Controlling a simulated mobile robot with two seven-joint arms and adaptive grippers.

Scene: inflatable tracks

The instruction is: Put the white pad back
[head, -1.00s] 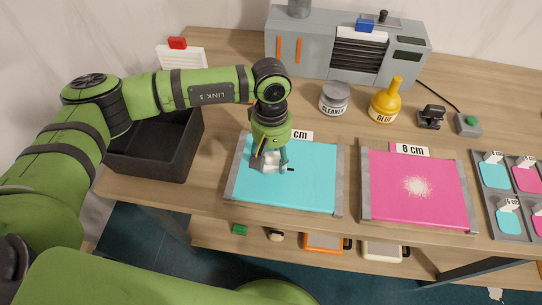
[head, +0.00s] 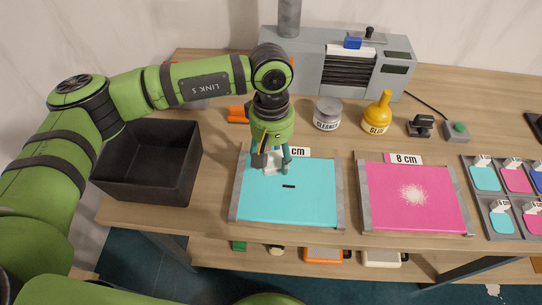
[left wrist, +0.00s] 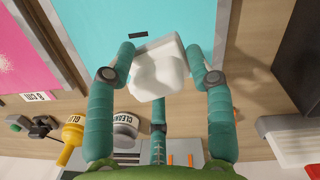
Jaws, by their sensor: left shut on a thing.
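The white pad (left wrist: 158,72) is a white block, held between the teal fingers of my left gripper (head: 274,168). In the left wrist view the fingers close on it from both sides. In the head view the pad is partly hidden by the fingers and shows over the back part of the teal panel (head: 290,210). A short black mark (head: 289,186) lies on that panel in front of the gripper, clear of the pad. I cannot tell how high the pad is above the panel. My right gripper is not in view.
A pink panel (head: 412,212) with a pale powdery patch lies to the right. A cleaner jar (head: 327,115), a glue bottle (head: 377,113) and a grey machine (head: 350,70) stand behind. An open dark bin (head: 150,185) is at left. The wood between bin and teal panel is clear.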

